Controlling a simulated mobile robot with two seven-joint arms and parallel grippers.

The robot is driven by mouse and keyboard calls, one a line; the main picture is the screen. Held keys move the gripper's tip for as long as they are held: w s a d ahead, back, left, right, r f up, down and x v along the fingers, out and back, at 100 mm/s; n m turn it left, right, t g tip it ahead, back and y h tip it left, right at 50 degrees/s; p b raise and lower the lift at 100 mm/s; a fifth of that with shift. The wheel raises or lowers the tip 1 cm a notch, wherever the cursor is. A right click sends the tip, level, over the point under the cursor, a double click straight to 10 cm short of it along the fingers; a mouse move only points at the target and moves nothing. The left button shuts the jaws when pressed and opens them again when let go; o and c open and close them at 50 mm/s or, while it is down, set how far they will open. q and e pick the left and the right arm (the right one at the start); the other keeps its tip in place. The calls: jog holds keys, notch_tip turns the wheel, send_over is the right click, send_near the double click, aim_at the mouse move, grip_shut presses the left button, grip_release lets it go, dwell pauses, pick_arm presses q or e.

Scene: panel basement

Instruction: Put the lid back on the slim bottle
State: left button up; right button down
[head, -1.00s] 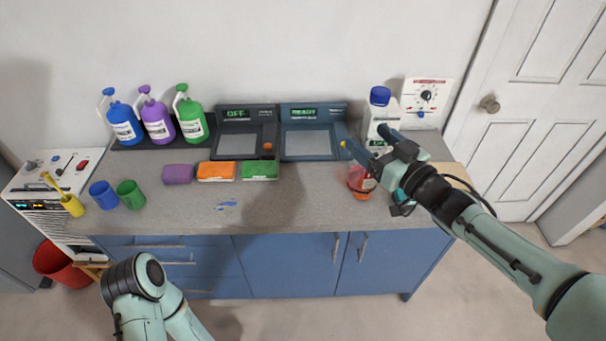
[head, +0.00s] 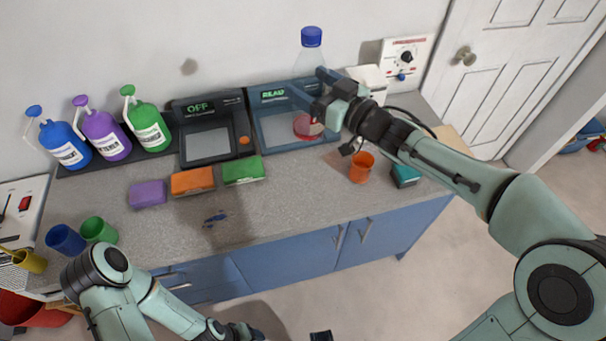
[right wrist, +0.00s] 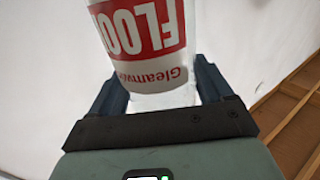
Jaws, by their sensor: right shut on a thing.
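The lid is out of the right wrist view. My left arm is low in the head view; its gripper is at the bottom edge and too cut off to read.
An orange cup (head: 361,167) and a teal block (head: 404,175) stand on the counter (head: 285,195) below my right arm. Blue, purple and green jugs (head: 148,125) stand at the back left. Coloured sponges (head: 192,181) lie in a row. The front middle of the counter is mostly clear.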

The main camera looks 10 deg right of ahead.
pick_arm(q)
jog(key=shift+s, duration=0.1)
pick_arm(e)
jog(key=shift+s+d+r, duration=0.1)
jog(key=shift+s, duration=0.05)
pick_arm(q)
jog(key=f+b, duration=0.1)
jog(key=s+f+b, duration=0.1)
jog(key=f+b, duration=0.1)
jog(key=shift+s+f, duration=0.35)
jog(key=shift+s, duration=0.05)
pick_arm(e)
notch_tip(320, 180, down, 16)
jog(key=shift+r, duration=0.1)
pick_arm(q)
jog(key=shift+f+b, duration=0.2)
jog(key=shift+b, duration=0.15)
pick_arm(e)
notch_tip(320, 180, down, 4)
jog(key=shift+f, duration=0.1)
pick_arm(q)
jog(key=shift+s+f, duration=0.1)
pick_arm(e)
jog(key=shift+f, duration=0.2)
pick_arm(q)
jog(key=shift+f, duration=0.1)
pick_arm(e)
grip_release()
